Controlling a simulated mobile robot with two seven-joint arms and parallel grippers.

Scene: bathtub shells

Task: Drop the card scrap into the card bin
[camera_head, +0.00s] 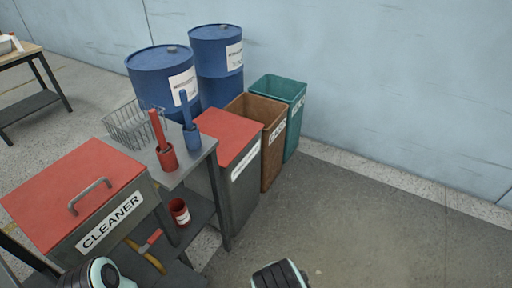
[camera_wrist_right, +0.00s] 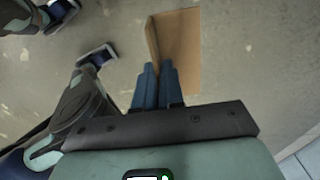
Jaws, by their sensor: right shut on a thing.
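The card scrap (camera_wrist_right: 180,50) is a folded piece of brown card in the right wrist view. My right gripper (camera_wrist_right: 158,68) is shut on its near edge and holds it above the grey floor. The likely card bin (camera_head: 273,150) is the open brown bin in the head view, between a red-lidded grey bin and a green bin. Its white label is too small to read surely. Parts of my arms show at the bottom edge of the head view, but neither gripper shows there. My left gripper is not seen.
A red-lidded grey bin (camera_head: 226,135) and an open green bin (camera_head: 281,89) flank the brown bin. Two blue drums (camera_head: 217,48) stand behind. A grey cart (camera_head: 198,150) with a cleaner box (camera_head: 85,195) is at left. The floor at right is clear.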

